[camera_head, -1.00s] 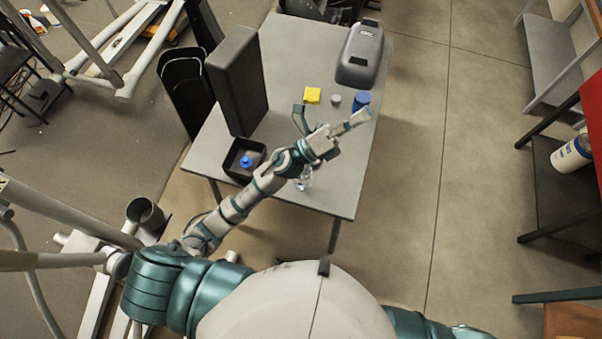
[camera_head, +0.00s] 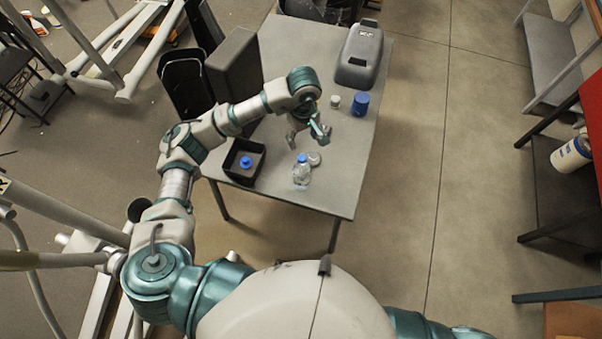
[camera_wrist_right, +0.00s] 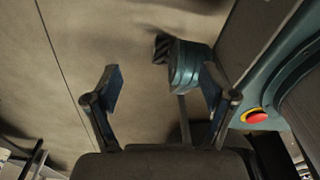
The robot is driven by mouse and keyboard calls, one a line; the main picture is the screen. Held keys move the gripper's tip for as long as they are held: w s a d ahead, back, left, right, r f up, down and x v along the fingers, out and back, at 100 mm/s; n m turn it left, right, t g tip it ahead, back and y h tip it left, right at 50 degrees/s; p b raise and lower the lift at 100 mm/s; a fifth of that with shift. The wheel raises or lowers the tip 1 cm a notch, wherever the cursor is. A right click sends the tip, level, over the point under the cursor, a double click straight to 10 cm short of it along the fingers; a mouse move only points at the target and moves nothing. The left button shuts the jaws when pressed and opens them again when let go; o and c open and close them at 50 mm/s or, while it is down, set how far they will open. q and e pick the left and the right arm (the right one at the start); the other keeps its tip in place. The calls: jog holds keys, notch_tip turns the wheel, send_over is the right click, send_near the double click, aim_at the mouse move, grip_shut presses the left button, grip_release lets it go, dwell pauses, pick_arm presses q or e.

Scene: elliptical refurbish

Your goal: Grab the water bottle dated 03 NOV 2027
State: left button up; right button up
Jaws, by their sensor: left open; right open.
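A clear water bottle (camera_head: 302,174) with a blue cap stands on the near part of the grey table (camera_head: 345,190). A blue-capped item (camera_head: 246,162), perhaps another bottle, is inside the black bin (camera_head: 232,174) to its left. No date can be read on either. My left gripper (camera_head: 307,139) is open and empty, its fingers pointing down above the table, just beyond the clear bottle and apart from it. My right gripper (camera_wrist_right: 162,88) is open and empty in the right wrist view, over the floor, with no bottle near it.
A small grey disc (camera_head: 314,158) lies beside the bottle. A whitish small tub (camera_head: 335,101) and a blue container (camera_head: 361,104) stand farther back. A tall dark box (camera_head: 232,65) and a grey case (camera_head: 360,55) stand on the table. Its right front part is clear.

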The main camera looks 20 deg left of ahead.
aim_at(301, 157)
pick_arm(q)
jog(key=f, duration=0.4)
jog(key=f+p, duration=0.1)
jog(key=f, duration=0.2)
jog(key=shift+d, duration=0.35)
jog(key=shift+a+f, duration=0.15)
jog(key=shift+f, duration=0.2)
jog(key=shift+a+f, duration=0.15)
jog(key=shift+f, duration=0.15)
jog(key=f, duration=0.1)
jog(key=f+p, duration=0.1)
jog(key=f, duration=0.2)
jog(key=shift+a+f, duration=0.3)
jog(key=shift+d+f, duration=0.1)
jog(key=shift+f, duration=0.1)
jog(key=shift+d, duration=0.15)
jog(key=shift+c, duration=1.1)
jog(key=c, duration=0.8)
grip_shut()
pick_arm(e)
jog(key=r, duration=0.1)
jog(key=d+r, duration=0.1)
jog(key=shift+w+d+r, duration=0.1)
jog(key=shift+d+r, duration=0.1)
jog(key=shift+r, duration=0.1)
